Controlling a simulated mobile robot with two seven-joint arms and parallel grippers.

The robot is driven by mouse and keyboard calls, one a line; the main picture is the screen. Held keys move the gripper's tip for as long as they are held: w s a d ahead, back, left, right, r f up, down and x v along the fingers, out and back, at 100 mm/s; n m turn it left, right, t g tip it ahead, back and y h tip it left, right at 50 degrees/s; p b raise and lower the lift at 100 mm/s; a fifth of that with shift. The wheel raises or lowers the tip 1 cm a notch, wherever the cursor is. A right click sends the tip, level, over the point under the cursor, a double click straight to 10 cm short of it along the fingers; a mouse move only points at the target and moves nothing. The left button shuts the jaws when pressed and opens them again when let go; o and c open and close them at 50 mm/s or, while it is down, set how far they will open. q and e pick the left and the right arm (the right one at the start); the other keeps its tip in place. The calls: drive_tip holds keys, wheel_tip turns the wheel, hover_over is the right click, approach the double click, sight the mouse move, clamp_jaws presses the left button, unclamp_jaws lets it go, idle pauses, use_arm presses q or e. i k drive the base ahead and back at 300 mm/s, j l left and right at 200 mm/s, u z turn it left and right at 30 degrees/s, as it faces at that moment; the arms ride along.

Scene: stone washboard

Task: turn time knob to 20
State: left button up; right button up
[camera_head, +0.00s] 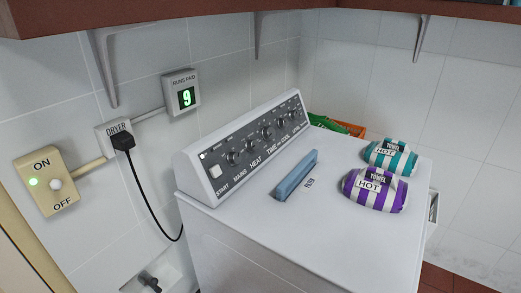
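The time knob (266,132) is a small dark round knob on the dryer's sloped control panel (226,140), above the label TIME. It sits in a row of several similar knobs, between the heat knob (250,145) and the cool knob (280,122). Its pointer and any number marks are too small to read. A white start button (215,171) is at the panel's near left end. Neither of my grippers is in view.
A blue filter handle (295,176) and two rolled towels, purple (374,190) and teal (390,157), lie on the dryer top (330,235). On the wall are an on/off switch (45,181) with a green light, a plugged cord (142,190) and a counter (181,92) reading 9.

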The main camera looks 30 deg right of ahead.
sight(268, 132)
drive_tip(key=z, duration=1.4)
drive_tip(key=k+j+u, duration=0.1)
drive_tip(key=u, duration=0.15)
drive_tip(key=k+j+u, duration=0.2)
drive_tip(key=j, duration=0.15)
drive_tip(key=i, duration=0.1)
